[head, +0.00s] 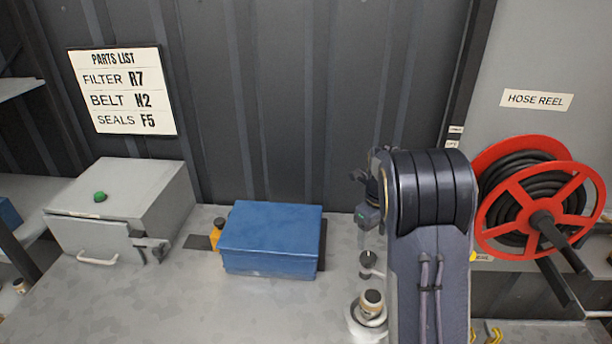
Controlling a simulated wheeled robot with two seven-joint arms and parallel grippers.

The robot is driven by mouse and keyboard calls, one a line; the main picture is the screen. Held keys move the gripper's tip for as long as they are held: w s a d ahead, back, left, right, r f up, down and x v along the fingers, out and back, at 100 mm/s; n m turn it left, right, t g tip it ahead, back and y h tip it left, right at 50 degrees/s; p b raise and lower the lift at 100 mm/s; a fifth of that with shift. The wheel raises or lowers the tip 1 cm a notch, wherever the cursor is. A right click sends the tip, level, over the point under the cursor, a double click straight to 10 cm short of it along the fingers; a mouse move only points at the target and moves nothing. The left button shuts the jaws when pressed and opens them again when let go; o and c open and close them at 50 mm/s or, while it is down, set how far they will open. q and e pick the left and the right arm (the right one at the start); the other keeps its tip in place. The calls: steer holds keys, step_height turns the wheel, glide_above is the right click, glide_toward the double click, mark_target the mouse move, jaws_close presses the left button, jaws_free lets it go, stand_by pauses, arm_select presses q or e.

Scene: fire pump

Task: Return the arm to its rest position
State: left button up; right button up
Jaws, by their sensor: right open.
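My right arm rises in the foreground right of centre and bends at a dark ribbed joint. My right gripper (368,228) shows small and partly hidden just left of that arm. It is open and points down above the grey bench. Under it stand a small dark-topped fitting (369,263) and a round knob on a pale base (371,304). I cannot tell whether the gripper touches the fitting, but nothing shows held. My left gripper is not in view.
A blue box (270,240) sits mid-bench (215,305), with a small orange item (215,236) at its left. A grey cabinet (130,205) with a green button stands at left. A red hose reel (541,200) is at right. The front-left bench is clear. A parts list (121,91) hangs behind.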

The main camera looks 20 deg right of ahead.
steer(key=s+a+r+n+t+y, duration=0.2)
steer(key=s+a+r+n, duration=0.1)
steer(key=s+a+n, duration=0.6)
steer(key=s+a+r+n+t+y, duration=0.1)
steer(key=s+a+r+n+t, duration=0.2)
steer(key=s+a+n, duration=0.7)
steer(key=shift+s+a+r+n+t+y+b, duration=0.3)
steer(key=shift+s+n, duration=2.35)
steer(key=shift+n, duration=3.45)
steer(key=shift+f, duration=0.1)
